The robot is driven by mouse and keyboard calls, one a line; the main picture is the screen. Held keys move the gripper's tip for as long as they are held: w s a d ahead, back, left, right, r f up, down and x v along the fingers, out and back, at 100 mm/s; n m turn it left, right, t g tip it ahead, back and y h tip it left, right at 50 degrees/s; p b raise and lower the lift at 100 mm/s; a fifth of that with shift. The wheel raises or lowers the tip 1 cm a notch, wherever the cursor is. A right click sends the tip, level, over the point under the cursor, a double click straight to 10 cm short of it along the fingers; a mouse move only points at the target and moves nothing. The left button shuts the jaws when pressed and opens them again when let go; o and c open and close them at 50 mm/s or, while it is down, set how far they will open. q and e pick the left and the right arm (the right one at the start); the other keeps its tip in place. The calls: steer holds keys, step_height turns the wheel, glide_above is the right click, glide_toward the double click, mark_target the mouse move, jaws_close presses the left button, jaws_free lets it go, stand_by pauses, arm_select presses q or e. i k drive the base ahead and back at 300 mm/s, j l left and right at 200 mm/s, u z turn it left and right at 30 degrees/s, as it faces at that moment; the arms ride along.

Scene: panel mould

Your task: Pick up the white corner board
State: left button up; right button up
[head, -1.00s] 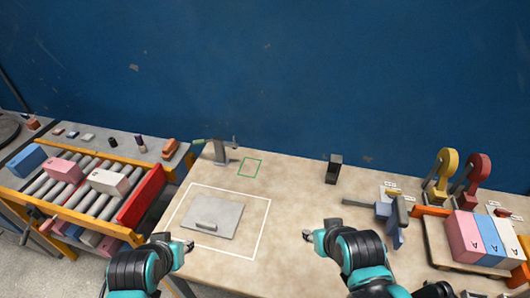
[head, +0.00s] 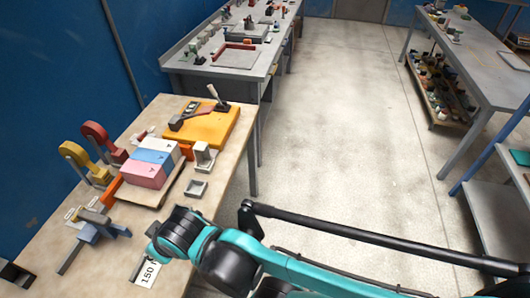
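A white block (head: 160,147) sits at the far end of a row on a board (head: 172,189), beside a blue block (head: 153,160) and a pink block (head: 143,176). It is the clearest white piece here; I cannot tell whether it is the corner board. A small pale angled piece (head: 204,153) stands to its right. My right gripper (head: 154,250) is over the near part of the bench, below the blocks and apart from them. My arm hides part of it, and its finger gap is unclear. My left gripper is out of view.
Red (head: 101,145) and yellow (head: 82,161) clamps stand left of the blocks. A grey-blue tool (head: 92,228) lies nearer. A yellow slab (head: 205,127) and a small open tray (head: 196,189) are on the bench. The floor (head: 330,130) to the right is clear.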

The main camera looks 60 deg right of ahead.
mark_target(201, 149)
steer(key=z, duration=1.55)
steer(key=i+l+u, duration=0.1)
steer(key=i+l, duration=0.2)
steer(key=i+l+u, duration=0.1)
steer(key=i+l, duration=0.25)
steer(key=l, duration=0.2)
steer(key=i+l, duration=0.25)
steer(key=l, duration=0.2)
steer(key=i+u, duration=0.05)
